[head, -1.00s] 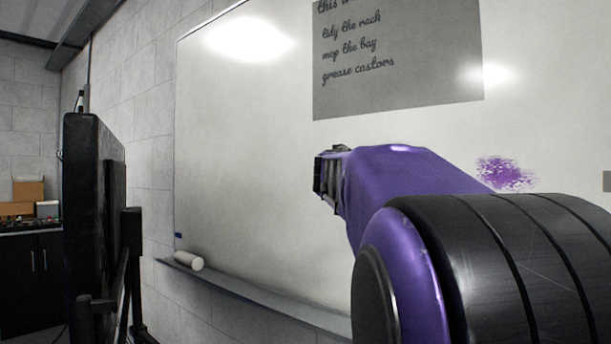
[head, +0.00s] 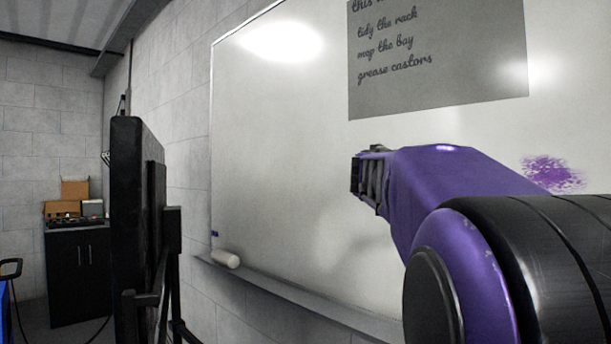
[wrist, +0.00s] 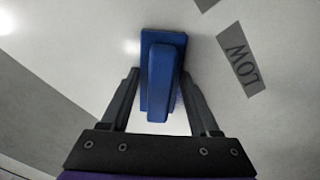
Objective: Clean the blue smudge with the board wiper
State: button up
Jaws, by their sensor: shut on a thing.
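The board wiper (wrist: 165,80), a blue block with a raised blue grip, is held between the fingers of my gripper (wrist: 160,76) in the wrist view. My gripper (head: 369,176) also shows in the head view, in front of the whiteboard (head: 285,170), but the wiper cannot be made out there. The only smudge I see is a purple, speckled one (head: 552,173) on the board, right of my gripper. In the wrist view a faint purple patch (wrist: 179,99) shows just beside the wiper, partly hidden. I cannot tell whether the wiper touches the board.
A grey handwritten note (head: 440,60) is on the board above my gripper. A ledge (head: 290,297) runs below, with a white roll (head: 225,259) at its left end. A dark upright panel on a stand (head: 130,220) is at left. The wrist view shows a "LOW" label (wrist: 241,65).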

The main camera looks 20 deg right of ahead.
jog(key=shift+w+a, duration=1.4)
jog(key=shift+w, duration=1.95)
jog(key=shift+s+d+r, duration=0.1)
jog(key=shift+s+d, duration=0.6)
jog(key=shift+s, duration=0.95)
jog(key=shift+s+d+r, duration=0.1)
jog(key=shift+s+d, duration=0.55)
jog(key=shift+s, duration=1)
jog(key=shift+s+d+r, duration=0.1)
jog(key=shift+s+d, duration=0.6)
jog(key=shift+s, duration=0.95)
jog(key=w+a, duration=0.4)
jog(key=w, duration=0.6)
jog(key=shift+v, duration=2.95)
jog(key=shift+s, duration=0.1)
